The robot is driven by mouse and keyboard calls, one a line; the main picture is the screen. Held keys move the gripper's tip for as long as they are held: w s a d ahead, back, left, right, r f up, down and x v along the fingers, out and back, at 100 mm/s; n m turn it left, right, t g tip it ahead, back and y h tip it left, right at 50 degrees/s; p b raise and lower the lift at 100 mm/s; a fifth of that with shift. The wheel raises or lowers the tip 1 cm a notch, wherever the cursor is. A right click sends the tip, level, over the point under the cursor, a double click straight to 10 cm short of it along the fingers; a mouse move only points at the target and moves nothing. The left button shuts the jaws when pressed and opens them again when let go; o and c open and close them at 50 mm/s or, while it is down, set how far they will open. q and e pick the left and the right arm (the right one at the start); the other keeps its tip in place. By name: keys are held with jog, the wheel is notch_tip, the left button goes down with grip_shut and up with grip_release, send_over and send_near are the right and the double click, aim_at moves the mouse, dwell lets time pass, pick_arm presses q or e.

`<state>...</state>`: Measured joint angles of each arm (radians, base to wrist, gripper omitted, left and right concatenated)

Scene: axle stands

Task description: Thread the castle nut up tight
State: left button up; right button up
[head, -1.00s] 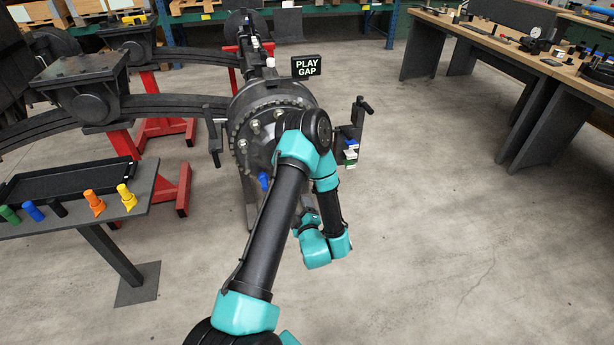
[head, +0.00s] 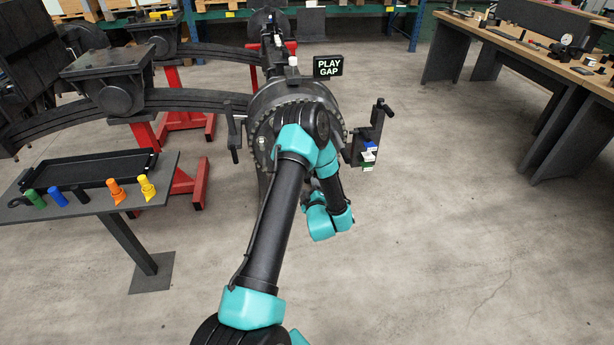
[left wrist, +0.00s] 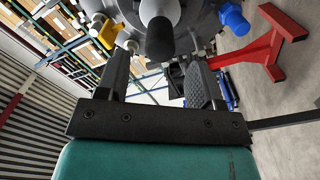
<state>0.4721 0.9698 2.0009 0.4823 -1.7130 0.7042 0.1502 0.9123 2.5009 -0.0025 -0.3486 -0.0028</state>
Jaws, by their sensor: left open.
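The round axle housing (head: 262,100) with its bolted rim stands at the centre of the head view, partly covered by my left arm. In the left wrist view a dark rounded shaft end (left wrist: 160,40) projects from a grey collar (left wrist: 160,10). My left gripper (left wrist: 158,62) is open, its two fingers apart either side of the space just below that shaft end, nothing visibly held. In the head view this gripper is hidden behind the arm. I cannot make out the castle nut in either view. My right gripper is not in view.
A side table (head: 75,212) at left holds a black tray (head: 85,168) and several coloured pieces. Red stands (head: 190,180) carry the axle and springs. A PLAY GAP sign (head: 328,67) rises behind the housing. A workbench (head: 545,60) is at right; the floor between is clear.

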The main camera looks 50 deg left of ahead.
pick_arm(q)
jog(key=x, duration=0.7)
jog(key=shift+w+a, duration=0.1)
jog(key=shift+a, duration=0.1)
jog(key=c, duration=0.9)
